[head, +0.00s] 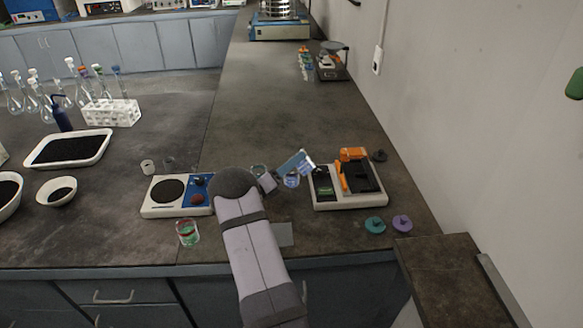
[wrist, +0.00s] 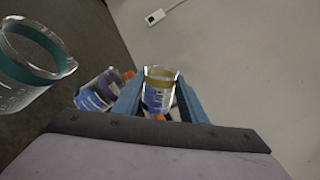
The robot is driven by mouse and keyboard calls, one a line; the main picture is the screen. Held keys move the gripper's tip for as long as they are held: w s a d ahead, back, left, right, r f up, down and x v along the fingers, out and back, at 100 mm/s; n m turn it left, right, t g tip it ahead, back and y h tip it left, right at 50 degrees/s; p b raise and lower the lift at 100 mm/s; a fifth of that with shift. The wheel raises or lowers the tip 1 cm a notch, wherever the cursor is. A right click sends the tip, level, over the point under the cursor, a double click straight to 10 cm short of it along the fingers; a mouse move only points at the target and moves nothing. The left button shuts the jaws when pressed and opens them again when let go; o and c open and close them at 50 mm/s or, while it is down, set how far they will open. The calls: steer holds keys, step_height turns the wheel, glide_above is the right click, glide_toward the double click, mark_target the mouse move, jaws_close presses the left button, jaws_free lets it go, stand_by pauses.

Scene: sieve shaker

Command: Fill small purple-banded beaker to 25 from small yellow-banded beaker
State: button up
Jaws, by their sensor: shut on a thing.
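My gripper (wrist: 160,95) is shut on the small yellow-banded beaker (wrist: 160,88), which holds blue liquid. In the head view my gripper (head: 293,163) is raised above the bench between the hotplate and the balance, and the held beaker looks tilted there. The small purple-banded beaker (wrist: 98,88) shows to the left of my gripper in the wrist view, with blue in its lower part. In the head view a beaker with blue in it (head: 291,181) stands just below my gripper and seems to be this one. Its fill mark is too small to read.
A teal-banded beaker (wrist: 35,62) stands close on the left in the wrist view. A hotplate (head: 151,207) lies left of my arm, a balance (head: 325,199) right. A red-and-green beaker (head: 187,233) stands near the front edge. Teal (head: 375,225) and purple (head: 402,223) lids lie at right.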

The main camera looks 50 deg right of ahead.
steer(key=shift+w+r+n+t+p, duration=0.1)
steer(key=shift+r+n+t+p, duration=0.1)
steer(key=shift+n+p, duration=0.5)
steer(key=shift+w+r+n+t+p, duration=0.15)
steer(key=shift+n+p, duration=0.25)
steer(key=shift+n, duration=0.5)
stand_by(2.6)
steer(key=shift+s+f, duration=0.1)
steer(key=m+b, duration=0.1)
steer(key=m, duration=0.1)
steer(key=m+b, duration=0.2)
steer(key=shift+s+f, duration=0.2)
steer(key=shift+f, duration=0.2)
steer(key=shift+f+m+b, duration=0.1)
steer(key=shift+m+b, duration=0.2)
steer(key=shift+m, duration=0.1)
